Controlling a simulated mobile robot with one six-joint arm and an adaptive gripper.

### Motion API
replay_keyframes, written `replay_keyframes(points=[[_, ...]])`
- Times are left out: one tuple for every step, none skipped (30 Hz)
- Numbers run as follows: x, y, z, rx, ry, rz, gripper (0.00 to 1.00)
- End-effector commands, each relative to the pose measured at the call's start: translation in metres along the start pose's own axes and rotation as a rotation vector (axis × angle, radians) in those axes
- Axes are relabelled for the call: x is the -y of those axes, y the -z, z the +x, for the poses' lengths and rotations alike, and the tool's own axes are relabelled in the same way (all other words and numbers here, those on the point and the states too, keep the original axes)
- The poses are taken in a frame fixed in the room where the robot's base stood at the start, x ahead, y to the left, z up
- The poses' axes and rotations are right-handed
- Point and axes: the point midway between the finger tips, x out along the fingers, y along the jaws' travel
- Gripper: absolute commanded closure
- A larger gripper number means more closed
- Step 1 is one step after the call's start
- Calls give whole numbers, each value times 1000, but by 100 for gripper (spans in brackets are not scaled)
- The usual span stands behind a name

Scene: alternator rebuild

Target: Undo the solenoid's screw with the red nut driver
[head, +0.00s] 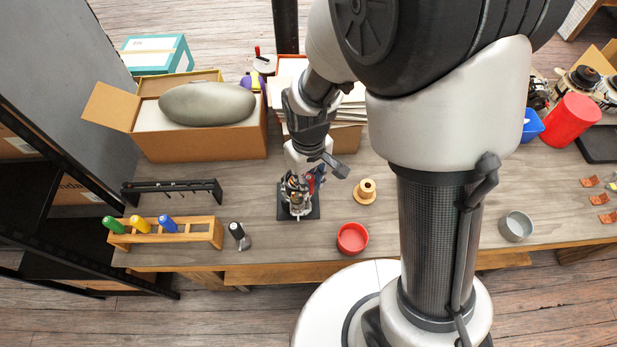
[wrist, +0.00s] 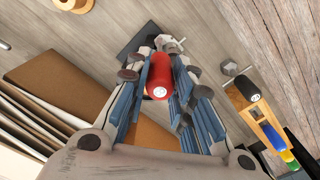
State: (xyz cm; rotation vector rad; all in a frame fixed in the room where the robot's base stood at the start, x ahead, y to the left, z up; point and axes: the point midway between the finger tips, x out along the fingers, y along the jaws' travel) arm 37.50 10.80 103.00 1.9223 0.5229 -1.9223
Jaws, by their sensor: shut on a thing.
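The red nut driver (wrist: 159,78) is between my gripper's fingers (wrist: 160,62) in the wrist view, its handle end facing the camera. In the head view my gripper (head: 316,168) is at the right upper side of the assembly (head: 296,192), which stands on a dark square plate (head: 284,214). A little of the driver's red handle (head: 319,176) shows there. The driver's tip is hidden in both views, so I cannot tell whether it touches the screw. The solenoid and its screw cannot be picked out. In the wrist view the handle covers most of the assembly.
A wooden rack (head: 205,234) holds green, yellow and blue drivers. A red bowl (head: 352,238) and a tan spool (head: 365,191) lie right of the plate. An open cardboard box (head: 200,146) is behind. Table between bowls is clear.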

Motion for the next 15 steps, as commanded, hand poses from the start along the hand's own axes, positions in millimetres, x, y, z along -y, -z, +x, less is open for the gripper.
replay_keyframes(points=[[0,0,0,0,0,-74,100],[0,0,0,0,0,-123,100],[0,0,0,0,0,-186,100],[0,0,0,0,0,-233,100],[0,0,0,0,0,-281,100],[0,0,0,0,0,-344,100],[0,0,0,0,0,-390,100],[0,0,0,0,0,-438,100],[0,0,0,0,0,-501,100],[0,0,0,0,0,-548,100],[0,0,0,0,0,-596,100],[0,0,0,0,0,-659,100],[0,0,0,0,0,-705,100],[0,0,0,0,0,-753,100],[0,0,0,0,0,-816,100]])
